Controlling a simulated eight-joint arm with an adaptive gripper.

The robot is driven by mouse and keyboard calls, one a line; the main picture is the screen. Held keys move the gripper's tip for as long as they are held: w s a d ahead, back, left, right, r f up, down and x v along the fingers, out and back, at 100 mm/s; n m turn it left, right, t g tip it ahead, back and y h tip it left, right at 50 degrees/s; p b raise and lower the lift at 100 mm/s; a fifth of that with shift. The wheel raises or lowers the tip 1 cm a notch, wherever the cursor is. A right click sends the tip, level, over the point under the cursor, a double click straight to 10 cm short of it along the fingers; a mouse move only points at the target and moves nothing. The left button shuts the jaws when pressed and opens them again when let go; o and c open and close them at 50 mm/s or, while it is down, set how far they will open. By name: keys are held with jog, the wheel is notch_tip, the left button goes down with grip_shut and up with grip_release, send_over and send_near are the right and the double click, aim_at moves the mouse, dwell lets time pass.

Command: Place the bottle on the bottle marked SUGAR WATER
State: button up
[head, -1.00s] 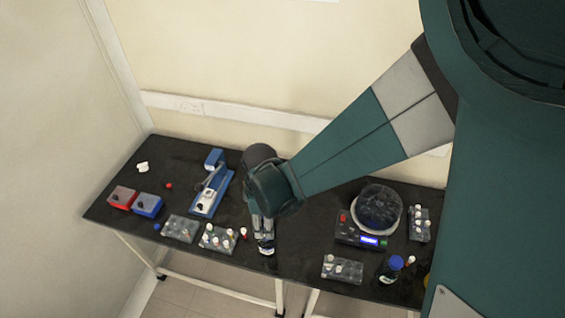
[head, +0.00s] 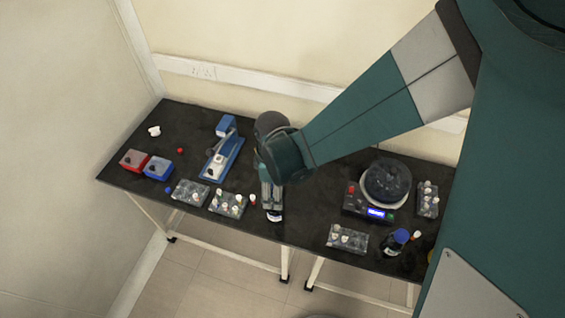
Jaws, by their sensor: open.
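My gripper (head: 272,203) points down at the front edge of the black table, near its middle. It is open, with its fingertips at a small dark bottle (head: 274,218) with a pale label. The gripper hides the bottle's top, and I cannot tell whether the fingers touch it. Another dark bottle, with a blue cap (head: 395,242), stands upright near the front edge to the right. No label is readable in this view, so I cannot tell which bottle is marked SUGAR WATER.
Racks of capped vials (head: 228,203) stand left of my gripper, with a blue press-like device (head: 221,158) behind. Red (head: 133,160) and blue (head: 158,168) boxes sit far left.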

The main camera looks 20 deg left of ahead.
jog(key=shift+r, duration=0.15)
jog(key=shift+r, duration=6)
jog(key=shift+w+d+r, duration=0.2)
jog(key=shift+d, duration=0.2)
jog(key=w+d+r+m+t+y, duration=0.1)
jog(key=w+d+r+m, duration=0.15)
jog(key=d, duration=0.25)
jog(key=w+d+r+m+t, duration=0.1)
jog(key=d+r+m, duration=0.25)
jog(key=d, duration=0.25)
jog(key=s+d+r+m+t, duration=0.1)
jog(key=s+d+r+m, duration=0.1)
jog(key=d, duration=0.7)
jog(key=s+d+r+m+t, duration=0.1)
jog(key=d+r+m+t, duration=0.1)
jog(key=d+r+m, duration=0.2)
jog(key=s+d+r+m+t+h, duration=0.1)
jog(key=s+d+r+m+t, duration=0.1)
jog(key=d+m, duration=0.6)
jog(key=d, duration=0.7)
jog(key=shift+s+d+r, duration=0.3)
jog(key=shift+d+r, duration=0.05)
jog(key=shift+r, duration=0.05)
